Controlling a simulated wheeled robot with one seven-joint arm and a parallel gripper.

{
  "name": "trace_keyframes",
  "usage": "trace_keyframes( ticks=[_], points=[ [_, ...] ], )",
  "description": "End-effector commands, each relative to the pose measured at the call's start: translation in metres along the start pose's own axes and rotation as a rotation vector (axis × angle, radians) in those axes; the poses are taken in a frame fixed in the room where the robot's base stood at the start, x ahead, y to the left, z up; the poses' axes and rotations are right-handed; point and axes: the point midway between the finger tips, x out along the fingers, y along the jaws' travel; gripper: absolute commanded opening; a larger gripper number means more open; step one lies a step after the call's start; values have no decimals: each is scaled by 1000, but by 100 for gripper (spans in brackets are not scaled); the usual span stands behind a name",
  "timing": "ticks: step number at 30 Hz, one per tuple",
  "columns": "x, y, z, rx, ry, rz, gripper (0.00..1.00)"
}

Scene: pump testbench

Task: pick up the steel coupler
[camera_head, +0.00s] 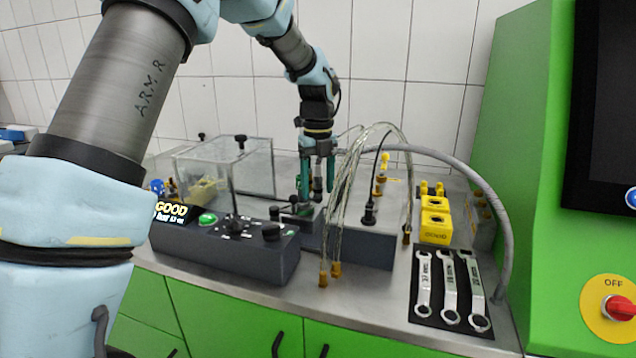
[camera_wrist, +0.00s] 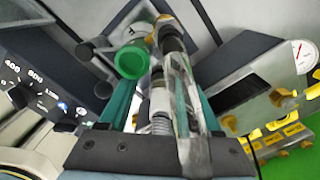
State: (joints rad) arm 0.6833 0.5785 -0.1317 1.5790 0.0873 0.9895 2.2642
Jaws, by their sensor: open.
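My gripper (camera_head: 317,194) points down over the back of the dark pump block in the head view, its two teal fingers apart. In the wrist view my gripper (camera_wrist: 164,88) has a finger on each side of a grey, steel-looking fitting that I take to be the steel coupler (camera_wrist: 160,101). A clear hose (camera_wrist: 184,92) runs beside it, between the fingers. A green round cap (camera_wrist: 132,61) lies just beyond the left fingertip. Whether the fingers touch the fitting cannot be told. In the head view the fitting is hidden or too small to make out.
Clear hoses (camera_head: 345,200) arch close to the right of my gripper. A grey cable (camera_head: 480,185) curves behind them. A clear box (camera_head: 235,170) stands left, a dark control panel (camera_head: 225,237) in front. Yellow blocks (camera_head: 435,222) and wrenches (camera_head: 449,287) lie right.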

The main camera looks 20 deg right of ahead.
Motion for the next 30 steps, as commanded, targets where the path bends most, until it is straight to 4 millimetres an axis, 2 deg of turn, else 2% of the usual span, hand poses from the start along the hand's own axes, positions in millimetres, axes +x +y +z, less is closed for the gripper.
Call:
trace_keyframes(
  ticks=[2,19,30],
  points=[
    [0,0,0,0,0,0,65],
    [0,0,0,0,0,0,1],
    [0,0,0,0,0,0,0]
  ],
)
